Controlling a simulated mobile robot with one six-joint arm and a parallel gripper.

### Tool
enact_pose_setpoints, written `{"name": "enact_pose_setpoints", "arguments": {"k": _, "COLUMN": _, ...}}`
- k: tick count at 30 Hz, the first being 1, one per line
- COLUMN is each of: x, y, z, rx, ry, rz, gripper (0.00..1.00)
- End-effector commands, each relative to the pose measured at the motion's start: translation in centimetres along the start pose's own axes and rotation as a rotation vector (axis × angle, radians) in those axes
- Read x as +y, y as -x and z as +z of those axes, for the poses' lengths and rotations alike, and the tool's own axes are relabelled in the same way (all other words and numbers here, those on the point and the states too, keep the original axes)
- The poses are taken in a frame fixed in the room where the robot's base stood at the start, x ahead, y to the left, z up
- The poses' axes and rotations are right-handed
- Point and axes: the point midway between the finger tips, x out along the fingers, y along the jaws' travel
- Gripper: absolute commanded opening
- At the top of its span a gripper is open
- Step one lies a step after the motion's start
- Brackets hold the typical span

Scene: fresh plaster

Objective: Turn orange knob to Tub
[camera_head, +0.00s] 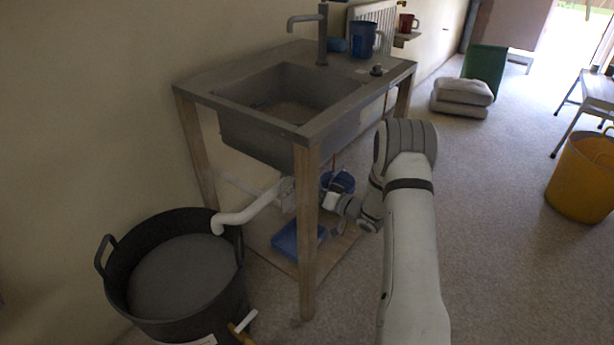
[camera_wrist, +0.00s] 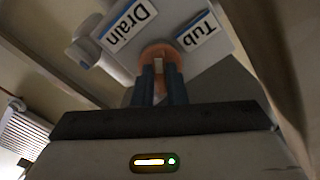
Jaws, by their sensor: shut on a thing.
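The orange knob (camera_wrist: 157,52) shows in the wrist view, between the "Drain" label (camera_wrist: 129,24) on the left and the "Tub" label (camera_wrist: 195,31) on the right. Both labels appear upside down on a grey plate. My gripper (camera_wrist: 161,72) is shut on the knob, with its two blue-grey fingers against it. A pale mark on the knob shows between the fingertips. In the head view my gripper (camera_head: 337,203) reaches under the sink, partly behind the wooden front leg. The knob cannot be made out there. A white pipe (camera_head: 248,210) runs from under the sink to the black tub (camera_head: 172,222).
The grey sink (camera_head: 245,122) is on a wooden stand, whose front leg (camera_head: 307,235) is close to my arm. A blue tray (camera_head: 289,243) lies on the lower shelf. A yellow bucket (camera_head: 583,185) stands at right, with clear floor between.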

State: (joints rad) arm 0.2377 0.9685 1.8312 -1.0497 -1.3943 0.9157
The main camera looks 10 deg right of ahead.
Motion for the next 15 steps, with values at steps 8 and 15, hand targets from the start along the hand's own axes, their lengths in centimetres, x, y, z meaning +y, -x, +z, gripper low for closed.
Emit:
{"name": "enact_pose_setpoints", "arguments": {"k": 8, "x": 0.04, "y": -0.03, "z": -0.07, "rx": 0.002, "ry": -0.080, "rz": -0.001, "gripper": 0.00}}
{"name": "enact_pose_setpoints", "arguments": {"k": 15, "x": -0.24, "y": -0.03, "z": -0.39, "rx": 0.001, "ry": -0.172, "rz": 0.000, "gripper": 0.00}}
